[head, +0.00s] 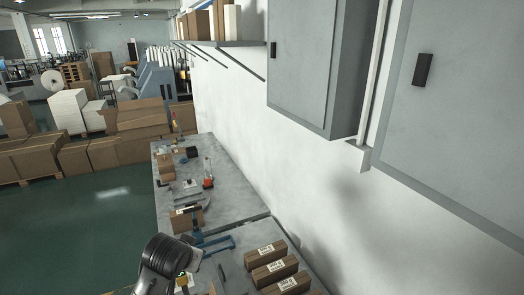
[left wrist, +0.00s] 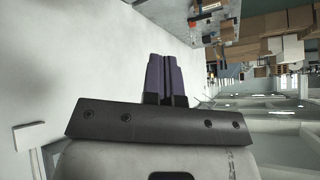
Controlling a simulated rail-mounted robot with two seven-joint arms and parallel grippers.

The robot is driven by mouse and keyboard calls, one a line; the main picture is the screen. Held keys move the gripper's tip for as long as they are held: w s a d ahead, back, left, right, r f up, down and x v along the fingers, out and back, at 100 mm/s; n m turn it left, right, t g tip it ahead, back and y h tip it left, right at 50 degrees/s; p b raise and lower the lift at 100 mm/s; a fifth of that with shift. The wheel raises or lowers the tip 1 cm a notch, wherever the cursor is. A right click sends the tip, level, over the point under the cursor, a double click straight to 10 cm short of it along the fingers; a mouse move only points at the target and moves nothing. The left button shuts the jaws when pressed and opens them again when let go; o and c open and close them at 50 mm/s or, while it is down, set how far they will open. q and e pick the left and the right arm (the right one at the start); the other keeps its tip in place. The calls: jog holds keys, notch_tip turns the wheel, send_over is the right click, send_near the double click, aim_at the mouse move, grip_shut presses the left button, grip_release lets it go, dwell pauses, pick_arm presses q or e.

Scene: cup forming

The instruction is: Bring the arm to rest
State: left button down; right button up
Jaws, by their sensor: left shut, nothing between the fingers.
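My left gripper (left wrist: 164,62) shows in the left wrist view, with its purple fingers together and nothing between them. It is beside the white wall (left wrist: 85,70), apart from the boxes and the bench, which are at the upper right of that view. In the head view a dark, rounded part of my arm stands at the bottom, over the near part of the workbench (head: 178,150). I cannot make out any gripper fingers there. My right gripper is in neither view.
Long cartons (head: 272,268) lie on the near bench, beside a blue tool (head: 217,244). A box (head: 186,219) and small tools lie farther along. Grey cabinets (head: 313,60) and a shelf (head: 225,43) hang on the wall. Open green floor (head: 80,225) lies left of the bench.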

pick_arm(q)
jog(key=s+t, duration=0.3)
jog(key=s, duration=1.1)
jog(key=s+f+g, duration=0.2)
jog(key=s+f, duration=0.5)
jog(key=s, duration=0.3)
jog(key=s+a+f+n+g, duration=0.1)
jog(key=s+f+g, duration=0.1)
jog(key=s+f, duration=0.5)
jog(key=s+a+f+g, duration=0.1)
jog(key=s+f+g, duration=0.2)
jog(key=s+f, duration=0.4)
jog(key=s, duration=0.6)
jog(key=shift+a, duration=0.2)
jog(key=shift+w+f, duration=0.1)
jog(key=c, duration=1.8)
grip_release()
